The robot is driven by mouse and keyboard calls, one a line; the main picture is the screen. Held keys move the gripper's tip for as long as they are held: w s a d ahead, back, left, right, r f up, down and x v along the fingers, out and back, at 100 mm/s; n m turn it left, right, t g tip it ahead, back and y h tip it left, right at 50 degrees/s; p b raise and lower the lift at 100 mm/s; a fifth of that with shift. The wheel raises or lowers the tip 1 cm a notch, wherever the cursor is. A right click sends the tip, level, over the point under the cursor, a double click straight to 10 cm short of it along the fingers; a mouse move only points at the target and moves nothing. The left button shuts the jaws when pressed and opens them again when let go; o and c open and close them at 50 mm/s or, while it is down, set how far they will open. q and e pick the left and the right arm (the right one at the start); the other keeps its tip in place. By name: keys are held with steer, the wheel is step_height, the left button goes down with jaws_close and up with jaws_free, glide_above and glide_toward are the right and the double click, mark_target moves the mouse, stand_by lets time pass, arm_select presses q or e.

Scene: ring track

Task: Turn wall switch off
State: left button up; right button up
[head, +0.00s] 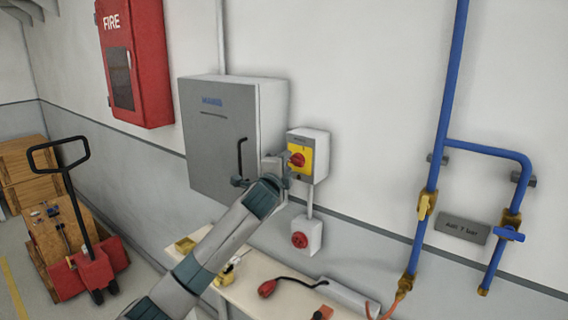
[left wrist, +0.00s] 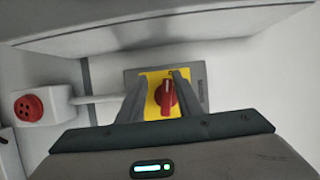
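The wall switch (head: 308,153) is a light grey box with a yellow plate and a red rotary knob (head: 297,159), mounted on the wall right of the grey cabinet. The knob also shows in the left wrist view (left wrist: 166,96), on its yellow plate (left wrist: 152,82). My left gripper (head: 287,166) is at the front of the switch. In the left wrist view its two fingers (left wrist: 159,88) stand apart, one on each side of the knob, with a gap to it. My right gripper is not in view.
A grey cabinet (head: 215,145) stands out from the wall close left of the switch. A bench (head: 260,296) with tools runs underneath. Blue pipes (head: 441,130) are at right; a red pallet truck (head: 85,270) stands at left.

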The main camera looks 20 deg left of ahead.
arm_select(q)
steer(key=shift+d+r, duration=0.2)
steer(key=shift+d, duration=0.1)
steer(key=shift+s+a, duration=0.1)
steer(key=s+b, duration=0.6)
steer(key=s, duration=1.1)
steer(key=shift+d+b, duration=0.3)
steer(key=shift+d, duration=0.05)
steer(key=shift+s, duration=0.1)
